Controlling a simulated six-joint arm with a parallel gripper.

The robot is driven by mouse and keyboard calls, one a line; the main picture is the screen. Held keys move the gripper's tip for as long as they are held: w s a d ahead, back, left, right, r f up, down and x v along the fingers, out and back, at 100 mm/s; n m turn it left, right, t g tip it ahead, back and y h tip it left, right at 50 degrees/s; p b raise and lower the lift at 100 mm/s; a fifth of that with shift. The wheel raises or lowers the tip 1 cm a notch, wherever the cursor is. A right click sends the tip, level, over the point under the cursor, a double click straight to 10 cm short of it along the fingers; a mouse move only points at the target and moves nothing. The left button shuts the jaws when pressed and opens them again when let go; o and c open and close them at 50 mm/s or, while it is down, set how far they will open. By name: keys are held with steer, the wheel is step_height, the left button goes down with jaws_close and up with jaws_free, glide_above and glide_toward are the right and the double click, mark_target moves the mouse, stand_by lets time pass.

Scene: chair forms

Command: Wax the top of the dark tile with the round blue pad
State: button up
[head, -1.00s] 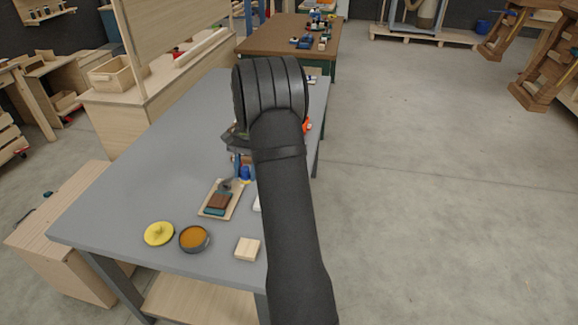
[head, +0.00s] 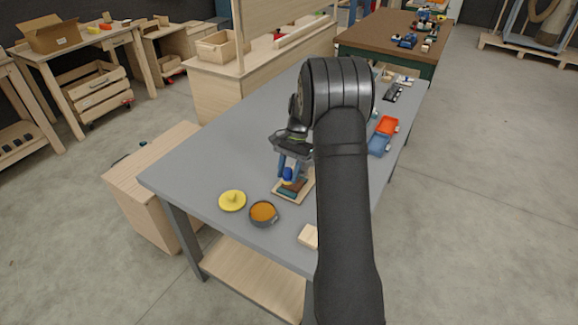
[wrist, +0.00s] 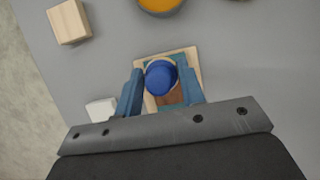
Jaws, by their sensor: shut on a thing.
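My gripper (wrist: 161,90) is shut on the round blue pad (wrist: 160,77), with one blue finger on each side of it. In the head view the pad (head: 287,174) is over the far part of the brown dark tile (head: 294,186). The tile lies with a teal piece on a pale wooden board (head: 306,189). In the wrist view the pad hides part of the brown tile (wrist: 171,99) and of the teal layer. I cannot tell whether the pad touches the tile.
An open tin of orange wax (head: 263,212) and a yellow lid (head: 232,201) stand at the grey table's (head: 200,165) near end. A pale wood block (head: 308,236) lies near the edge. Red (head: 387,125) and blue (head: 379,146) trays lie beyond my arm. The table's left side is clear.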

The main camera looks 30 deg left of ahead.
steer(key=shift+f, duration=0.8)
steer(key=shift+w+f, duration=0.35)
steer(key=shift+f, duration=0.25)
steer(key=shift+w+f, duration=0.3)
steer(key=shift+f, duration=0.3)
steer(key=shift+w, duration=2.65)
steer(key=shift+s, duration=3.15)
steer(key=shift+s+a, duration=0.15)
steer(key=shift+s, duration=0.05)
steer(key=shift+w, duration=3.55)
steer(key=shift+s, duration=3.6)
steer(key=shift+w+r, duration=0.1)
steer(key=shift+r, duration=3.9)
